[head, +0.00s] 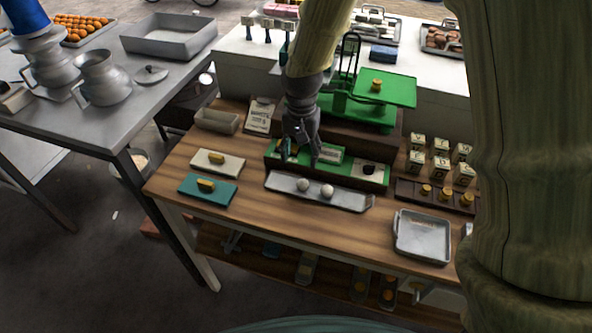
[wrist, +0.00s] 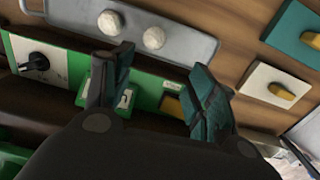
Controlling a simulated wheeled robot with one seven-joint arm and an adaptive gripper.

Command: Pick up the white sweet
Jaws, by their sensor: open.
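Two round white sweets lie on a long grey metal tray (head: 347,199) on the wooden table. The left one (head: 303,184) and the right one (head: 327,190) sit close together. In the wrist view they show near the top, one sweet (wrist: 110,22) and the other (wrist: 154,37), on the tray (wrist: 193,42). My gripper (head: 300,158) is open and empty, pointing down over the green box behind the tray. In the wrist view my gripper (wrist: 158,67) has its two fingers spread, with the sweets beyond the fingertips. Nothing hides the sweets.
The green box (head: 375,175) has a dark knob and a yellow piece. A green scale (head: 385,90) stands behind. White (head: 232,166) and teal (head: 222,193) blocks with yellow handles lie left. Weights and a square metal tray (head: 422,237) are right. The table front is clear.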

